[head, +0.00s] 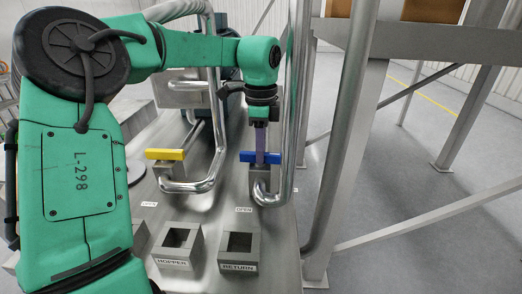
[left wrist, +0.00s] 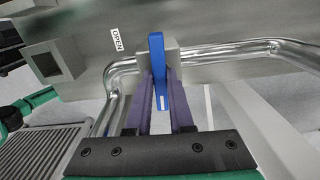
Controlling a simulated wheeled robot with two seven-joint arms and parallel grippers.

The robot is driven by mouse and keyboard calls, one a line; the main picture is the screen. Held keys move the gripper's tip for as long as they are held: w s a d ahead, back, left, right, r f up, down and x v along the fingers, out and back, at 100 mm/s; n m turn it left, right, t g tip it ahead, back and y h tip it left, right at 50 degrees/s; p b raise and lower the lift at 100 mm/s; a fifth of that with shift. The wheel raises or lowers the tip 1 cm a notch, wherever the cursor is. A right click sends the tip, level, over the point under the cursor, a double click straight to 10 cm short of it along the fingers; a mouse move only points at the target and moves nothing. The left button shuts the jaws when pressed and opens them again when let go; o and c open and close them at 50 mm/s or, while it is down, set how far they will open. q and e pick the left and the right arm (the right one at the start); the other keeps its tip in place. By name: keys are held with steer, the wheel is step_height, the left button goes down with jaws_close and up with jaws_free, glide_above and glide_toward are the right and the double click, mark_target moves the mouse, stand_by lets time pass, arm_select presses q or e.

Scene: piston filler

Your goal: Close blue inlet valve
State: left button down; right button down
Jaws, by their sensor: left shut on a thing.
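The blue inlet valve handle (head: 246,157) is a flat bar on a metal valve block (head: 263,170) in front of a bent steel pipe. In the head view it lies crosswise, left to right. My left gripper (head: 261,158) reaches down to it from above, and its purple fingers cover the handle's middle. In the left wrist view the blue handle (left wrist: 157,45) runs between the two purple fingers of my left gripper (left wrist: 159,82), which are shut on it. My right gripper is not in view.
A yellow valve handle (head: 165,154) sits to the left on another pipe. Square sockets labelled HOPPER (head: 176,246) and RETURN (head: 239,252) stand in front. OPEN labels (head: 244,210) mark the panel. Vertical steel pipes (head: 297,90) rise close to the right of my gripper.

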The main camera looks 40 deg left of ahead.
arm_select(q)
steer(key=shift+n, duration=0.4)
steer(key=c, duration=0.8)
jaws_free()
steer(key=shift+a, duration=0.1)
step_height(320, 180, up, 14)
steer(key=p, duration=0.2)
steer(key=shift+r, duration=0.25)
